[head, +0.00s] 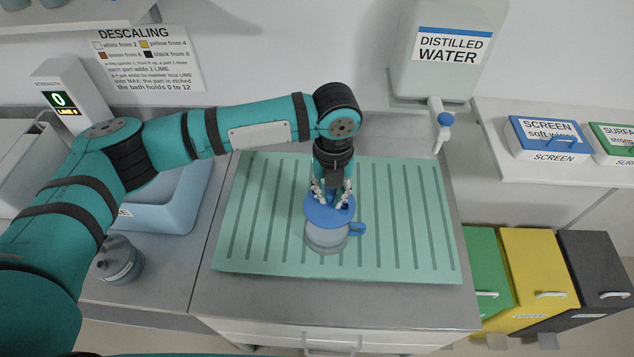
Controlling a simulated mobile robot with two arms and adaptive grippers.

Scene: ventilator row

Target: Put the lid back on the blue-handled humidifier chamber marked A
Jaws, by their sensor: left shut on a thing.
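The humidifier chamber (326,240) is a clear grey round pot with a blue handle on its right side. It stands upright on the green ribbed mat (420,255). The blue round lid (328,217) is over the top of the chamber, covering the far part of its opening from this view. I cannot tell whether it rests on the rim or is slightly above it. My left gripper (330,194) points down and is shut on the top of the lid. No letter A is readable on the chamber. My right gripper is not in view.
A distilled water tank (448,75) with a blue-topped tap hangs behind the mat. A blue basin (170,210) and a grey pot (118,260) are on the left, by my arm. Blue and green boxes stand on the right shelf. The mat around the chamber is clear.

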